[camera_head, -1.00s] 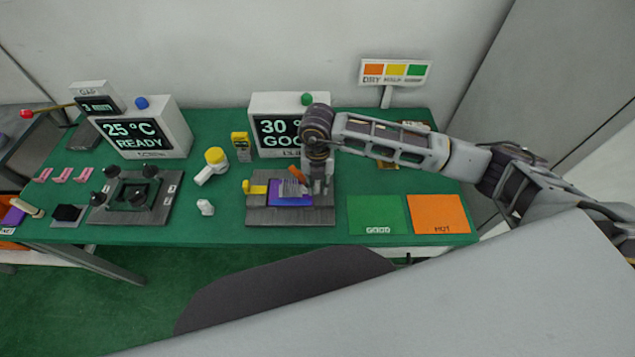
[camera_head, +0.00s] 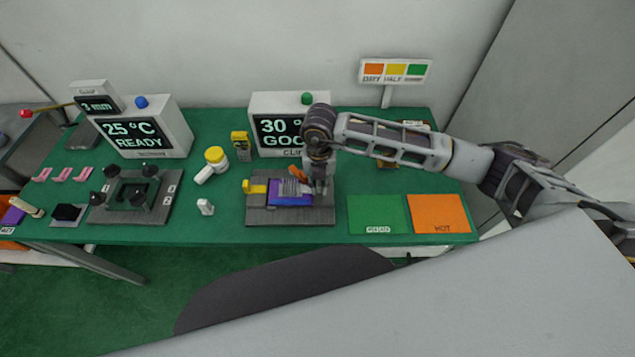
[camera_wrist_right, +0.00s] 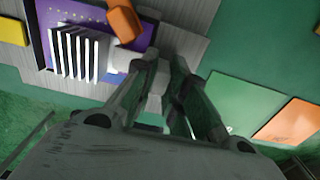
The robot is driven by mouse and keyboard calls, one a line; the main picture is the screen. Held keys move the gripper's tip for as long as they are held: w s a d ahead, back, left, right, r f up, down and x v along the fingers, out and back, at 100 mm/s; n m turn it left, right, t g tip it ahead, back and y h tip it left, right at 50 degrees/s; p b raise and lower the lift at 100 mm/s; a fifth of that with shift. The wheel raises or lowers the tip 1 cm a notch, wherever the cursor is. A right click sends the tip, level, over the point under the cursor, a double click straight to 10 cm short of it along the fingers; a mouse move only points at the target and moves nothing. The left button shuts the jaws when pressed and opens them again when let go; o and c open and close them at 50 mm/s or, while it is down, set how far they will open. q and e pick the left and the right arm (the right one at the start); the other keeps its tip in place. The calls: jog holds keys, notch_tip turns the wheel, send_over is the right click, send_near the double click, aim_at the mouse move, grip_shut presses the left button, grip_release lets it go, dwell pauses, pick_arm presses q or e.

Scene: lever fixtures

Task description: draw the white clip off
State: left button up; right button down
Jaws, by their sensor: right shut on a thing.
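A purple board (camera_head: 291,200) sits on the grey fixture base (camera_head: 262,215), with a finned heat sink (camera_wrist_right: 75,52) on it. An orange lever (camera_wrist_right: 124,20) stands at the board's back edge and shows in the head view (camera_head: 298,174). The white clip (camera_wrist_right: 129,62) is a pale piece beside the fins, partly hidden by my fingers. My right gripper (camera_head: 320,186) is at the board's right end, pointing down; it also shows in the right wrist view (camera_wrist_right: 166,62). Its fingers are close together, shut on the clip. My left gripper is out of view.
A yellow handle (camera_head: 253,187) sticks out at the base's left. Green (camera_head: 376,214) and orange (camera_head: 438,213) pads lie to the right. A small white piece (camera_head: 205,207) and a yellow-capped bottle (camera_head: 215,158) stand left. Display boxes (camera_head: 290,105) stand behind. The table between the base and the green pad is clear.

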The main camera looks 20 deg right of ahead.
aim_at(330, 190)
jog(key=shift+s+d+b, duration=0.2)
jog(key=shift+d, duration=0.6)
jog(key=shift+s+d+b, duration=0.2)
jog(key=shift+d, duration=0.55)
jog(key=shift+s+d, duration=0.2)
jog(key=shift+d, duration=0.4)
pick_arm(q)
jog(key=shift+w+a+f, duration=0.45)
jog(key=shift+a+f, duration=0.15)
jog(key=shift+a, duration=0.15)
pick_arm(e)
jog(key=shift+d, duration=0.1)
jog(key=c, duration=1.7)
grip_release()
jog(key=shift+s+d, duration=0.1)
jog(key=shift+d, duration=0.05)
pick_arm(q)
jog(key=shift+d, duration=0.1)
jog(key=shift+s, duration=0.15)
pick_arm(e)
jog(key=shift+r, duration=6)
